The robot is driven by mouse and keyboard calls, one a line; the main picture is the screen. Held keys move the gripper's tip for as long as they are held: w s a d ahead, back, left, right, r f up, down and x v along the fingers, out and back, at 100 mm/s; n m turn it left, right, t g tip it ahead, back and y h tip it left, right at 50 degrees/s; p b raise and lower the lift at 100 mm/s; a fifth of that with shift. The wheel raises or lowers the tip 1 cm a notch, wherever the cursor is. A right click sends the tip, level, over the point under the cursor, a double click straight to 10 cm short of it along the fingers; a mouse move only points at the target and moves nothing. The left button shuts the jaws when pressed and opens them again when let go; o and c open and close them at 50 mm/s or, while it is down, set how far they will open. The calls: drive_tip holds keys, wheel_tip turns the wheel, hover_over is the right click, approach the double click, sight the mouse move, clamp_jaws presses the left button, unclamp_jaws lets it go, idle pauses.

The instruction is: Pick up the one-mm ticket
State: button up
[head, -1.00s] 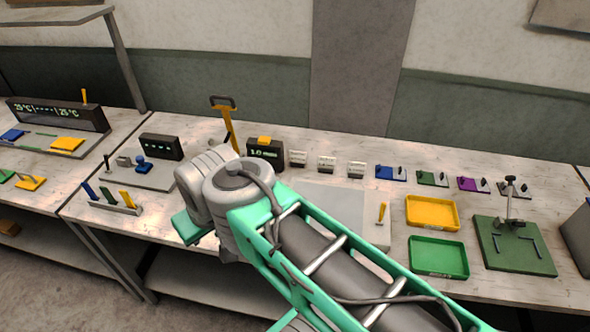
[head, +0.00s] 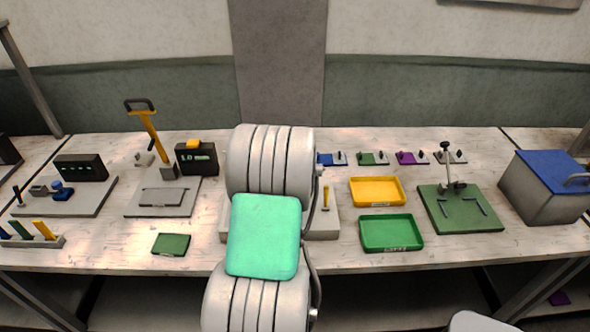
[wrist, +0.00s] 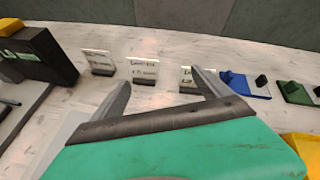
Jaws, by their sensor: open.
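Three small white tickets stand in dark holders in a row in the wrist view: a left ticket (wrist: 98,60), a middle ticket (wrist: 143,69) and a right ticket (wrist: 187,77). Their print is too small to read, so I cannot tell which is the one-mm ticket. My gripper (wrist: 161,77) is open and empty, its fingers pointing toward the row. The middle ticket shows between the fingertips, and the right ticket is partly behind the right finger. In the head view my arm hides the gripper and the tickets.
A black display box (head: 196,158) reading about 1.0 mm stands left of the tickets. Blue (wrist: 243,85) and green (wrist: 296,92) pieces stand to the right. Yellow (head: 377,191) and green (head: 391,232) trays lie to the right of my arm. A green block (head: 171,244) lies near the front edge.

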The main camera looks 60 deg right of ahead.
drive_tip(key=s+d+m, duration=0.1)
drive_tip(key=s+d+f+m, duration=0.1)
drive_tip(key=s, duration=0.1)
drive_tip(key=s+d+f+m+h, duration=0.1)
drive_tip(key=s+d+m, duration=0.1)
drive_tip(key=shift+s+f+g, duration=0.1)
drive_tip(key=shift+f+g, duration=0.1)
drive_tip(key=shift+g, duration=0.2)
drive_tip(key=x, duration=0.2)
drive_tip(key=p+x, duration=0.1)
drive_tip(key=x, duration=0.2)
drive_tip(key=p+x, duration=0.1)
drive_tip(key=x, duration=0.1)
drive_tip(key=shift+d+r, duration=0.35)
drive_tip(key=shift+d, duration=0.05)
drive_tip(key=shift+c, duration=0.5)
drive_tip(key=c, duration=1.3)
